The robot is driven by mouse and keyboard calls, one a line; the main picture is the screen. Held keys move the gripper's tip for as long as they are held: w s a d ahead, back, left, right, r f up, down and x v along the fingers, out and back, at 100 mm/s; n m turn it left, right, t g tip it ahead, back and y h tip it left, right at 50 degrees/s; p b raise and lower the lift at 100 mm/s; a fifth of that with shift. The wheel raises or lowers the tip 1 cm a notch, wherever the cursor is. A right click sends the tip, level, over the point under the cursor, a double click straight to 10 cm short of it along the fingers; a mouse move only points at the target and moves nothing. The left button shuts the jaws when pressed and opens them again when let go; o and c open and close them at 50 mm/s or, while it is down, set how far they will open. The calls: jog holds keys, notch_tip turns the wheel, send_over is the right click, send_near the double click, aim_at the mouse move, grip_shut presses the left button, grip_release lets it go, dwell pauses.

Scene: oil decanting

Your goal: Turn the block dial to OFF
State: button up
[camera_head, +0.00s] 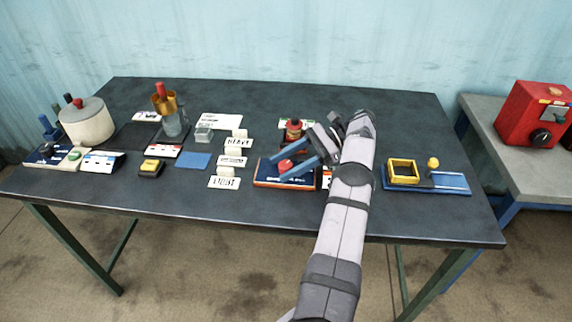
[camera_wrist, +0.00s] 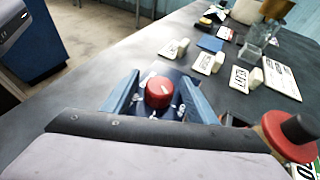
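A round red dial (camera_head: 285,165) with a light pointer mark sits on a dark blue base (camera_head: 268,183) right of the table's middle. In the wrist view the dial (camera_wrist: 158,92) stands between my gripper's two blue fingers, with small white marks on the base around it. My gripper (camera_head: 279,170) is open, its fingers reaching down on either side of the dial. In the wrist view my gripper (camera_wrist: 162,88) shows gaps between the fingers and the dial. The lettering around the dial is too small to read.
A red-capped bottle (camera_head: 293,131) stands close behind the dial base. White label cards (camera_head: 225,182) stand to its left. A blue tray (camera_head: 452,181) with a yellow frame (camera_head: 403,171) lies to its right. A red box (camera_head: 535,115) with a black knob stands on a side table.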

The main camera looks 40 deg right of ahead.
aim_at(286, 164)
notch_tip(286, 164, up, 10)
jog(key=p, duration=0.9)
jog(key=shift+p, duration=0.3)
